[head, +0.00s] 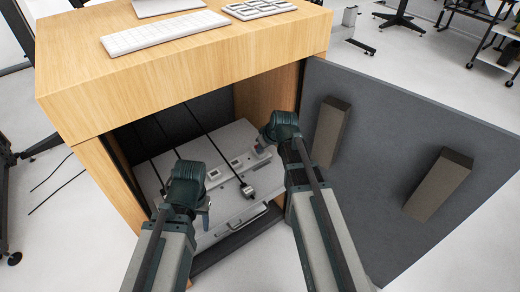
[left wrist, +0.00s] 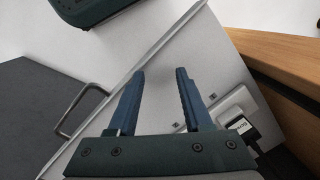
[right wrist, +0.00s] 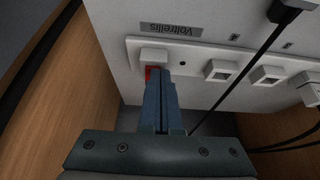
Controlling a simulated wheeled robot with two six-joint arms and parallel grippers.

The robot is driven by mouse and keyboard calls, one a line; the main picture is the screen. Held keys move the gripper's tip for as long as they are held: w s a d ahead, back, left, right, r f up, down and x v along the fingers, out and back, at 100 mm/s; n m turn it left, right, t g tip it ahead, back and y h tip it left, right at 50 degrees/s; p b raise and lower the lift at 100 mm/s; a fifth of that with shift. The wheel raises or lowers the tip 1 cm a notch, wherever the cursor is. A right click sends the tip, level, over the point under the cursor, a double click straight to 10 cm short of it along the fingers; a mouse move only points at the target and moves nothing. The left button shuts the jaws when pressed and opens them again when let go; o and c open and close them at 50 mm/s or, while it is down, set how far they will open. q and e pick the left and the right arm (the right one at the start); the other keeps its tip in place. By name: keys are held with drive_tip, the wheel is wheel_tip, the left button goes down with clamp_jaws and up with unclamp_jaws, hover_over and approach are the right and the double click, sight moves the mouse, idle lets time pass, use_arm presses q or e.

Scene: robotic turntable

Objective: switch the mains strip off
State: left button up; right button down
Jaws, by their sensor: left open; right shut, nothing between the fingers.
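The white mains strip (head: 226,169) lies on the light grey pull-out shelf (head: 236,205) inside the desk cabinet. In the right wrist view the strip (right wrist: 195,58) shows a row of square sockets and, at its left end, a white block (right wrist: 153,55) with a red part (right wrist: 152,72) below it. My right gripper (right wrist: 158,76) is shut and empty, its fingertips at the red part and partly covering it; contact cannot be told. It reaches into the cabinet in the head view (head: 263,143). My left gripper (left wrist: 160,72) is open and empty above the shelf's left part.
The grey cabinet door (head: 390,170) stands open at right with two blocks on it. Black cables (head: 215,145) run across the shelf. A metal handle (head: 248,216) sits at the shelf front. The wooden desk top (head: 190,60) overhangs the opening.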

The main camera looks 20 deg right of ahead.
use_arm(q)
drive_tip(key=shift+p, duration=0.45)
use_arm(e)
drive_tip(key=shift+w, duration=0.1)
use_arm(q)
drive_tip(key=shift+r+p, duration=0.3)
drive_tip(key=shift+p, duration=0.05)
use_arm(e)
drive_tip(key=shift+w+a+r, duration=0.3)
drive_tip(key=shift+w, duration=0.35)
